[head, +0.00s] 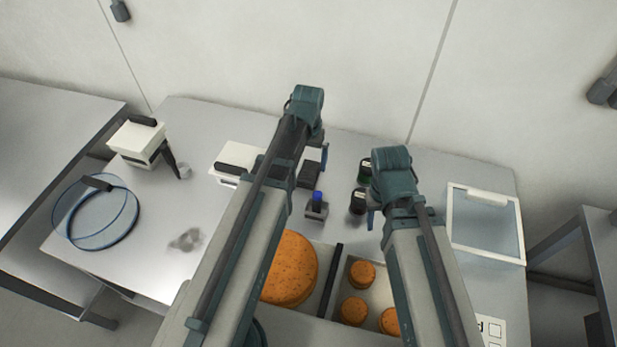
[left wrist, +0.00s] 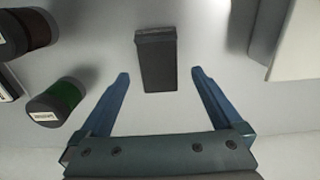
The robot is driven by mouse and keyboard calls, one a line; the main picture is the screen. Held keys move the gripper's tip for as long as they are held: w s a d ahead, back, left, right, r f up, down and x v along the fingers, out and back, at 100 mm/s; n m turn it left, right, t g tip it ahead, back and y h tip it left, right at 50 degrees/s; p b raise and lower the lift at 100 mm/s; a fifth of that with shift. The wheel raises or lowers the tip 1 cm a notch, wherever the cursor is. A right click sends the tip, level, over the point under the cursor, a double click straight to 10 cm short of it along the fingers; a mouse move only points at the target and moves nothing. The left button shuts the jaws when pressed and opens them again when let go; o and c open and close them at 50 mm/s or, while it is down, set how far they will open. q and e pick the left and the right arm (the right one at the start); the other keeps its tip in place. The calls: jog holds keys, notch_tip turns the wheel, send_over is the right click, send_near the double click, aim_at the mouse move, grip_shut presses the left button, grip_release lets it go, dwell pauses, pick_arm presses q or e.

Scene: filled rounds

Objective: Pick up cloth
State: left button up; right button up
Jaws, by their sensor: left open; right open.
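A dark grey, flat, oblong piece (head: 309,175), which I take to be the folded cloth, lies on the table, partly behind my left arm in the head view. In the left wrist view the cloth (left wrist: 157,62) lies ahead of and between the fingertips, not gripped. My left gripper (left wrist: 160,74) is open and empty above the table; one blue finger shows beside the cloth in the head view. My right gripper (head: 372,217) is open near the dark jars, its fingers mostly hidden by its own arm.
A white box (head: 229,180) stands left of the cloth, jars (head: 364,171) to its right, a blue-topped item (head: 317,199) in front. A tray (head: 336,274) holds orange rounds. A glass-topped case (head: 486,224) lies at right.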

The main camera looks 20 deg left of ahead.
aim_at(309, 171)
pick_arm(q)
notch_tip(309, 171, down, 4)
jog(key=b, duration=0.2)
jog(key=shift+d+r+b, duration=0.1)
jog(key=shift+r+b, duration=0.05)
jog(key=shift+b, duration=0.2)
pick_arm(e)
notch_tip(309, 171, down, 4)
jog(key=shift+r, duration=0.2)
pick_arm(q)
jog(key=shift+r, duration=0.1)
pick_arm(e)
jog(key=shift+r, duration=0.1)
pick_arm(q)
jog(key=c, duration=1.3)
jog(key=shift+r, duration=0.2)
pick_arm(e)
jog(key=shift+r, duration=0.15)
pick_arm(q)
notch_tip(309, 171, up, 10)
jog(key=p, duration=1)
jog(key=shift+f, duration=0.15)
pick_arm(e)
notch_tip(309, 171, up, 10)
